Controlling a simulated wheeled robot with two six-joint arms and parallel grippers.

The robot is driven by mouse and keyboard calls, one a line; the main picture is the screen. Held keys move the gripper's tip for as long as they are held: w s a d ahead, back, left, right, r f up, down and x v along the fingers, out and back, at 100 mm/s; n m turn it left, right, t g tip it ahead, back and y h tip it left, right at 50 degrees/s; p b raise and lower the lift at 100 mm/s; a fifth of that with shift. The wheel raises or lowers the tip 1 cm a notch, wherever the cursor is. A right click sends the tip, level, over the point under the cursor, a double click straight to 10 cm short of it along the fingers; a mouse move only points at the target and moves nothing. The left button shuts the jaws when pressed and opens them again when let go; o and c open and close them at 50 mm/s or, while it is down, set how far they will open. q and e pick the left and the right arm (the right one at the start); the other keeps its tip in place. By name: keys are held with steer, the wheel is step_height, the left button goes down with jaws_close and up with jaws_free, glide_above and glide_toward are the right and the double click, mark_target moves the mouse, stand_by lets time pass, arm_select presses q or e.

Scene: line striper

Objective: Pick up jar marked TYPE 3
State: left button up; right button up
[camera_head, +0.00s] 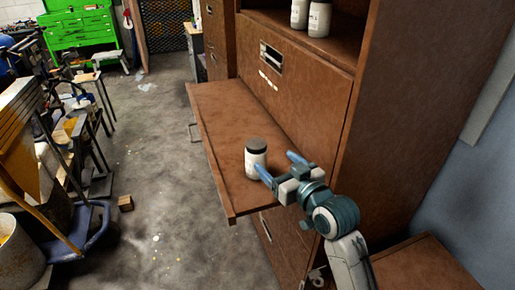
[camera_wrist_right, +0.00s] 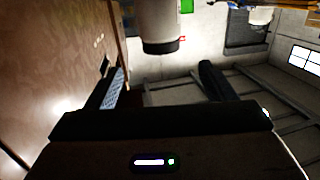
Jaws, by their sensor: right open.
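A white jar with a dark lid (camera_head: 256,160) stands upright on the brown fold-down shelf (camera_head: 225,130) of the cabinet. Its marking is too small to read. My right gripper (camera_head: 276,163) is open just to the right of this jar, with its blue fingers pointing towards it. One fingertip overlaps the jar's lower edge in the head view; I cannot tell whether they touch. In the right wrist view the jar (camera_wrist_right: 160,18) shows inverted at the top, ahead of the gap between the open fingers (camera_wrist_right: 163,75). My left gripper is out of view.
Two more white jars (camera_head: 299,13) (camera_head: 319,19) stand in the upper open compartment; their markings are unreadable. The cabinet front (camera_head: 300,90) rises behind the shelf. The shelf is bare beyond the jar. A cluttered workshop with a green tool chest (camera_head: 80,24) lies left.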

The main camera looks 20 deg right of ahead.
mark_target(262, 149)
steer(key=p+x, duration=0.1)
steer(key=x, duration=0.1)
steer(key=p+x, duration=0.1)
steer(key=x, duration=0.2)
steer(key=shift+w+a+r, duration=0.2)
steer(key=shift+a, duration=0.05)
steer(key=p+x, duration=0.2)
steer(key=x, duration=0.2)
steer(key=shift+w+d+f, duration=0.1)
steer(key=shift+w+f, duration=0.2)
steer(key=shift+w, duration=0.2)
jaws_close()
